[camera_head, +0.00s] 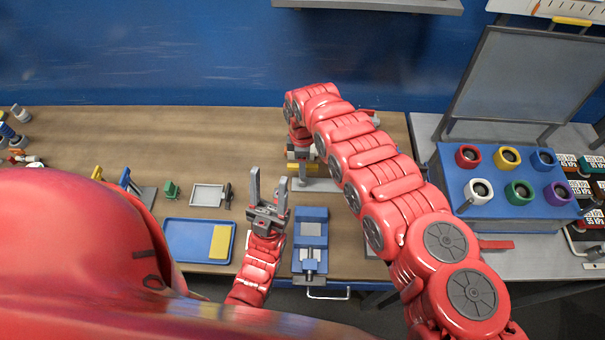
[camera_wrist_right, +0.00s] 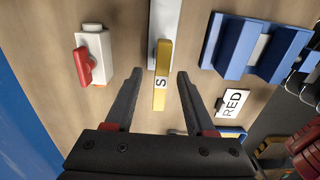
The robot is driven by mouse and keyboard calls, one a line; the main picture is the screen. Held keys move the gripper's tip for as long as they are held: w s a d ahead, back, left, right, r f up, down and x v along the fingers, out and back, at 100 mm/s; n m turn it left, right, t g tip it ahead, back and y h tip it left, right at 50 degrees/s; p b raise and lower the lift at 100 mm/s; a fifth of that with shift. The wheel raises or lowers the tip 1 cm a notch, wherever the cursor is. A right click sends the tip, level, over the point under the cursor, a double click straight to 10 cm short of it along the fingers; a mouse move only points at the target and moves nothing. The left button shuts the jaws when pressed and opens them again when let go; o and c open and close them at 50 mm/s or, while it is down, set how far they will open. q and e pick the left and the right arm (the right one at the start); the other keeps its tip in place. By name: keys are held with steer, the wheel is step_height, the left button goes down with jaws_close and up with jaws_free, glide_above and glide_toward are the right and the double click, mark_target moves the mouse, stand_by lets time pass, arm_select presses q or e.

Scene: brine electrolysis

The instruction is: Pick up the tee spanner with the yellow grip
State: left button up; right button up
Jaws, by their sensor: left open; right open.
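A yellow bar (camera_wrist_right: 161,75) marked "S" shows in the right wrist view, apparently the spanner's grip. It lies between the two fingers of my open right gripper (camera_wrist_right: 160,74), with a gap visible on each side. Its far end meets or overlaps a pale grey plate (camera_wrist_right: 165,18). Any shaft under the bar is hidden. In the head view, yellow (camera_head: 312,154) shows beside the end of my right arm, above a grey base (camera_head: 318,185); the right fingers are hard to make out there. My left gripper (camera_head: 268,190) is open and empty, fingers upward, left of the blue vise.
The blue vise (camera_head: 311,228) stands close in front of the right gripper. A red-and-white object (camera_wrist_right: 92,55) and a "RED" card (camera_wrist_right: 232,103) are near it. A blue tray (camera_head: 183,240) with a yellow block lies left. A blue stand (camera_head: 460,190) with coloured rings is right.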

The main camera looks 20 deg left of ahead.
step_height(320, 180, down, 5)
steer(key=shift+r+b, duration=0.1)
steer(key=shift+b, duration=1.15)
steer(key=shift+r, duration=0.1)
steer(key=shift+s, duration=0.1)
jaws_close()
